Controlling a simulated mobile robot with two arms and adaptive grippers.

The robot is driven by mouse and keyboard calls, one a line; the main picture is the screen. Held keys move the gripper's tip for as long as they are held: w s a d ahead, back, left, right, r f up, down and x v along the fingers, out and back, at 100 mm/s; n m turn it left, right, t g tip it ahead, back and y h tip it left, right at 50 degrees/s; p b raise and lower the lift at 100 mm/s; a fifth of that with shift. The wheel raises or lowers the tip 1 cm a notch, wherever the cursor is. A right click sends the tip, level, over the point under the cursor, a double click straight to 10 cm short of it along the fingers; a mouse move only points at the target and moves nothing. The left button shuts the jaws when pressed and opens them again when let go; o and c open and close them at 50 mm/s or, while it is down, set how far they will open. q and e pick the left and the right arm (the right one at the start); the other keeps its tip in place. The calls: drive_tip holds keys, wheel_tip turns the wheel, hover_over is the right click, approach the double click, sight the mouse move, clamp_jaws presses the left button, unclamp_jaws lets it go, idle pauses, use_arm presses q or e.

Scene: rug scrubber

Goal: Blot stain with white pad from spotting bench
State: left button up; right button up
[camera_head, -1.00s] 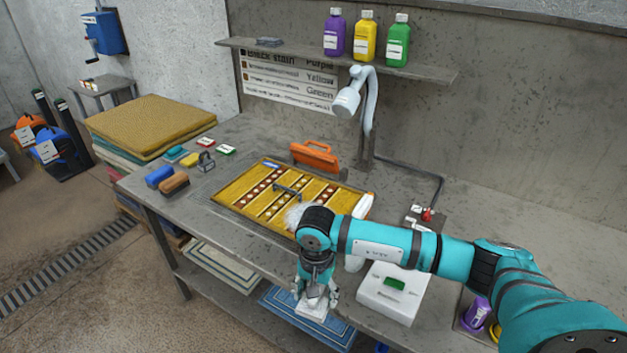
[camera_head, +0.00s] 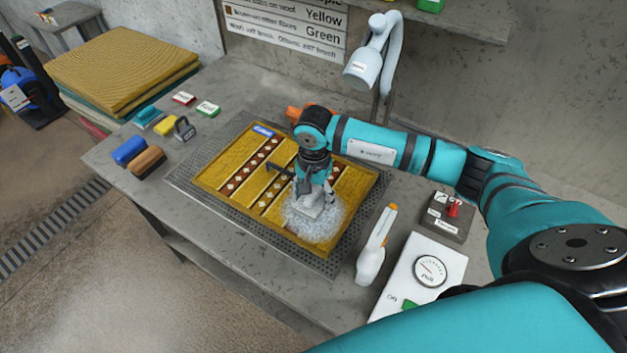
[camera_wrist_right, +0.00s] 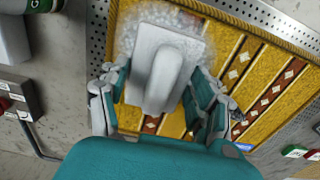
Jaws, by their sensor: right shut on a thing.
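My right gripper (camera_head: 312,190) is shut on the white pad (camera_head: 313,208), over the lower right part of the yellow patterned rug (camera_head: 219,172). In the right wrist view the pad (camera_wrist_right: 190,45) shows as a white plate with a raised grip between my right gripper's fingers (camera_wrist_right: 157,95). I cannot tell whether the pad presses on the rug or hovers just above. My left gripper is not in view.
The rug lies on a perforated grate (camera_head: 300,258) in the bench. Brushes (camera_head: 147,160) lie at the left. A lamp (camera_head: 368,62) hangs behind.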

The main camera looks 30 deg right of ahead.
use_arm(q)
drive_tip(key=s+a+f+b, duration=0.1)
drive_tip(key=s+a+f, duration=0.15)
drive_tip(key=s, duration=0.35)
use_arm(e)
drive_tip(key=shift+s+a+f, duration=0.1)
drive_tip(key=shift+s+f, duration=0.2)
drive_tip(key=shift+f, duration=0.25)
drive_tip(key=shift+s+a+f, duration=0.1)
drive_tip(key=shift+s+f, duration=0.15)
drive_tip(key=shift+f, duration=0.3)
drive_tip(key=shift+w+d+f+b, duration=0.15)
drive_tip(key=shift+f+b, duration=0.15)
drive_tip(key=shift+f, duration=0.25)
drive_tip(key=shift+w+d+f+b, duration=0.15)
drive_tip(key=shift+f+b, duration=0.15)
drive_tip(key=shift+f, duration=0.2)
drive_tip(key=shift+a+f+b, duration=0.1)
drive_tip(key=shift+f+b, duration=0.2)
drive_tip(key=shift+f, duration=0.25)
drive_tip(key=shift+f+b, duration=0.3)
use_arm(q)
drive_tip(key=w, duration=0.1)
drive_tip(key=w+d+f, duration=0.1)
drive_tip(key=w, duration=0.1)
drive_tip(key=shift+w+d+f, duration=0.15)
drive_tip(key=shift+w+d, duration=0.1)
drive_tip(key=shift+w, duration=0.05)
use_arm(e)
drive_tip(key=shift+f, duration=0.1)
